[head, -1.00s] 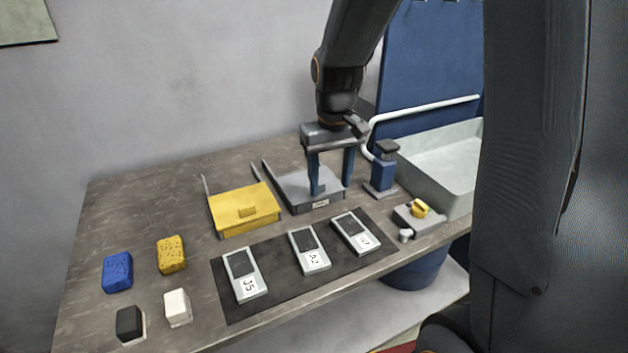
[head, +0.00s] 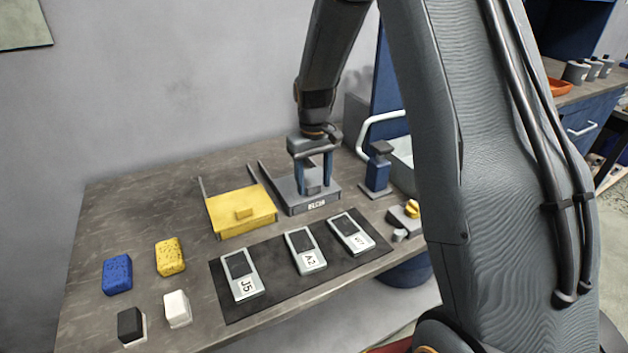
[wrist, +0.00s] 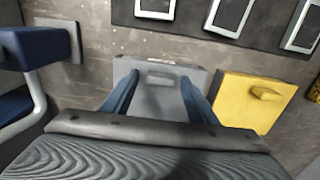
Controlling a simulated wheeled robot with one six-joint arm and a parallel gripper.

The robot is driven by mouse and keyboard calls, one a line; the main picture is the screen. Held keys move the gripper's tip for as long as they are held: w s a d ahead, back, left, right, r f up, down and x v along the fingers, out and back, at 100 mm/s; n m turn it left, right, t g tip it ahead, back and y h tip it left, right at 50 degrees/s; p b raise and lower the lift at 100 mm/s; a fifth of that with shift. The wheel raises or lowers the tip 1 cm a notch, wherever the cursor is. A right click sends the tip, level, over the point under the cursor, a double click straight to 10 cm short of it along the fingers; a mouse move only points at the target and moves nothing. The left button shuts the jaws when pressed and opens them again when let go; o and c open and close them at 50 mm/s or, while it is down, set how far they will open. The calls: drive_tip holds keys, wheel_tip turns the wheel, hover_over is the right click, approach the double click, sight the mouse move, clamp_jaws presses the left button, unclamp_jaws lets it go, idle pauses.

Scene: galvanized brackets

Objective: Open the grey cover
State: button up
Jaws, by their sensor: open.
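The grey cover (head: 283,188) is a flat lid on a low box with a label on its front, standing near the middle of the bench. It lies flat and looks closed. It also shows in the wrist view (wrist: 134,104), with a small raised handle (wrist: 160,79). My gripper (head: 314,187) is open and points down over the cover. Its two blue fingers stand on either side of the handle, apart from each other. I cannot tell whether they touch the cover. In the head view the fingers partly hide the handle.
A yellow cover (head: 224,215) sits close to the left. Several labelled devices lie on a dark mat (head: 274,290) in front. A blue clamp-like stand (head: 378,168) is close to the right. Sponges and small blocks lie at the left; bare bench lies behind.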

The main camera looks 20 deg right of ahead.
drive_tip(key=shift+f, duration=0.35)
